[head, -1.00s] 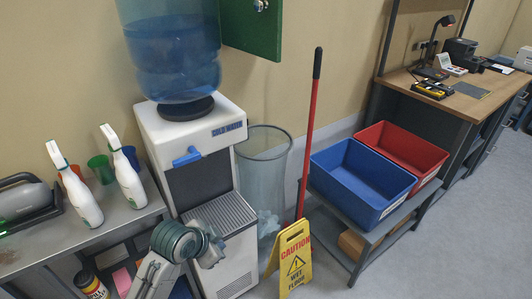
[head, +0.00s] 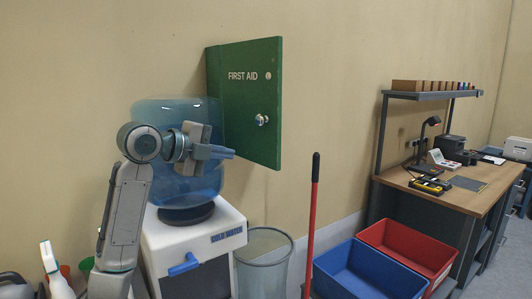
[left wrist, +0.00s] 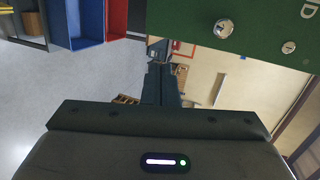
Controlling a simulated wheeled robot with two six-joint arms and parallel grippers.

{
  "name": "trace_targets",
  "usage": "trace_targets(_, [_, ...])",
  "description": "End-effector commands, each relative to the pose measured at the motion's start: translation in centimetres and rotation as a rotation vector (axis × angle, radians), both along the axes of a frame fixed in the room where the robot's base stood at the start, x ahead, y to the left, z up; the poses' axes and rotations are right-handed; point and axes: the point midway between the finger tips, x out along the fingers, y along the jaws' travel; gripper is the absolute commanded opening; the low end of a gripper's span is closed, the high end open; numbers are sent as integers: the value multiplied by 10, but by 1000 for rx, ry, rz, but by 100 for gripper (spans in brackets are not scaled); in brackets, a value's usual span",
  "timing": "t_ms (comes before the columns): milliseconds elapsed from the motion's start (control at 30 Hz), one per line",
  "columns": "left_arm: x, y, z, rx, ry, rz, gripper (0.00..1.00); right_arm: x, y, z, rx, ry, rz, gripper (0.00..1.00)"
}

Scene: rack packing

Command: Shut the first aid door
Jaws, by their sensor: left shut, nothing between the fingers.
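The green first aid door (head: 245,95), with white lettering, a small lock and a round metal knob (head: 262,120), is at the wall above the water cooler. It appears to stand ajar, its right knob edge out from the wall; the cabinet interior is hidden. My left gripper (head: 232,153) is shut and empty, in front of the blue water bottle, pointing right, near the door's lower left part. In the left wrist view the door (left wrist: 262,22) and knob (left wrist: 223,28) show beyond the fingers (left wrist: 160,85). I cannot tell whether they touch it. My right gripper is out of view.
The blue water bottle (head: 150,112) on the white cooler (head: 200,245) is close behind my left gripper. A red pole (head: 314,210), a bin (head: 265,270), and blue (head: 350,275) and red (head: 405,245) crates stand to the right. The wall right of the door is bare.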

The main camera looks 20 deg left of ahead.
Motion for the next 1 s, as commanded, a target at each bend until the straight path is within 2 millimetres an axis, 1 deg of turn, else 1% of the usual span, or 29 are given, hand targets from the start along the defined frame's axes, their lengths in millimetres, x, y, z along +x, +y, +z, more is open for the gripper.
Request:
trace_targets(33, [0,1,7,6,-13,-7,0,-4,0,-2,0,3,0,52])
trace_targets(100, [1,0,11,11,-21,-14,0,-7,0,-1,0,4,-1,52])
trace_targets(167, [4,-2,11,12,-23,-15,0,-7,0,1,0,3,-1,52])
trace_targets(267, [14,-9,8,10,-20,-16,0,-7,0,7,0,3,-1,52])
trace_targets(667, [81,-50,-16,9,-17,-15,0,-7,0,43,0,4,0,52])
trace_targets(700, [87,-54,-15,9,-18,-15,0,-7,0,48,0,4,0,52])
trace_targets(833, [103,-63,-16,10,-19,-13,0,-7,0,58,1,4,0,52])
trace_targets(1000, [113,-68,-19,11,-20,-13,0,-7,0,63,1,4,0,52])
